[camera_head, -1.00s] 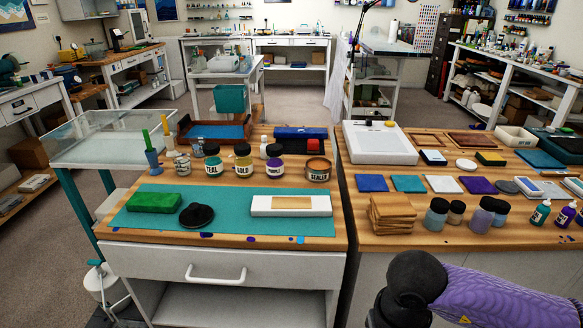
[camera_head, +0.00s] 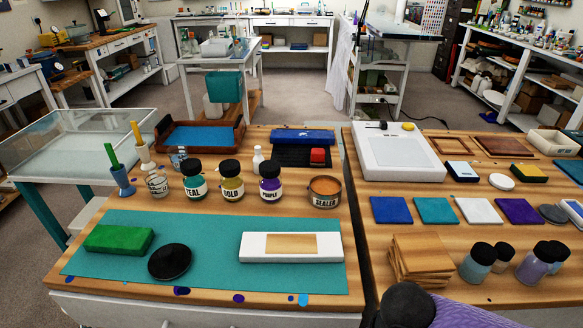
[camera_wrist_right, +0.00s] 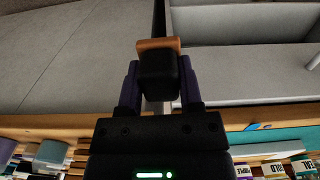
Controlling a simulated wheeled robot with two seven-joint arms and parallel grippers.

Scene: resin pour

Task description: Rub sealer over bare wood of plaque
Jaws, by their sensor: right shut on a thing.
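The plaque (camera_head: 249,247) is a white slab lying flat on the teal mat, with a tan bare-wood rectangle (camera_head: 291,243) in its top. The open sealer tin (camera_head: 324,199) stands behind it, with orange-brown contents showing. My right gripper (camera_wrist_right: 157,85) is in the right wrist view, its fingers shut on a black block (camera_wrist_right: 157,72) with an orange-brown strip (camera_wrist_right: 158,44) at its far end. In the head view only part of my right arm shows at the bottom right, away from the plaque; its gripper is out of frame. My left gripper is not in view.
A black round disc (camera_head: 170,262) and a green block (camera_head: 119,240) lie on the teal mat (camera_head: 210,238). Teal, gold and purple jars (camera_head: 231,182) stand behind. Wood slabs (camera_head: 421,256) are stacked on the right table. Bare mat lies left of the plaque.

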